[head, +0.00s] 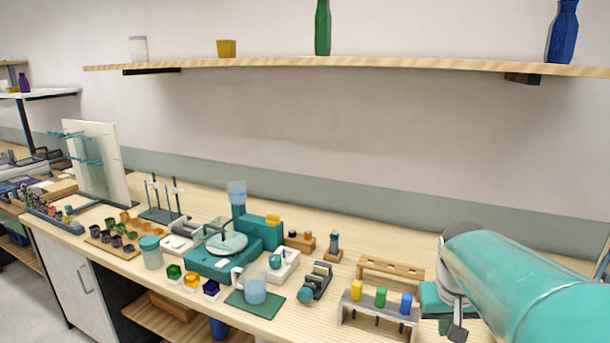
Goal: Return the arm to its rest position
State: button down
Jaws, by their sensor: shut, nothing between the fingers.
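My arm enters from the right edge, with a large teal link in front of the bench. My gripper (452,328) shows small and partly hidden at the arm's end, low in the picture. The rack holds a yellow piece (356,290), a green piece (380,297) and a blue piece (406,303), with dark ends below. Whether the gripper touches the rack cannot be told.
A second, empty-looking wooden rack (390,268) stands behind. A teal machine (210,264), a mug (255,290) on a green mat (236,304) and small coloured pots crowd the bench leftward. A wall shelf (430,64) holds bottles. The bench's back strip is mostly clear.

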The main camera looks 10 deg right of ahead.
jog(key=s+a+n+t+y, duration=0.1)
jog(key=s+a, duration=0.4)
jog(key=a, duration=0.3)
jog(key=s+a+r+n+t, duration=0.1)
jog(key=s+a+n+t, duration=0.1)
jog(key=s+a, duration=0.3)
jog(key=a, duration=0.2)
jog(key=shift+s+a+y, duration=0.35)
jog(key=shift+s+y, duration=0.05)
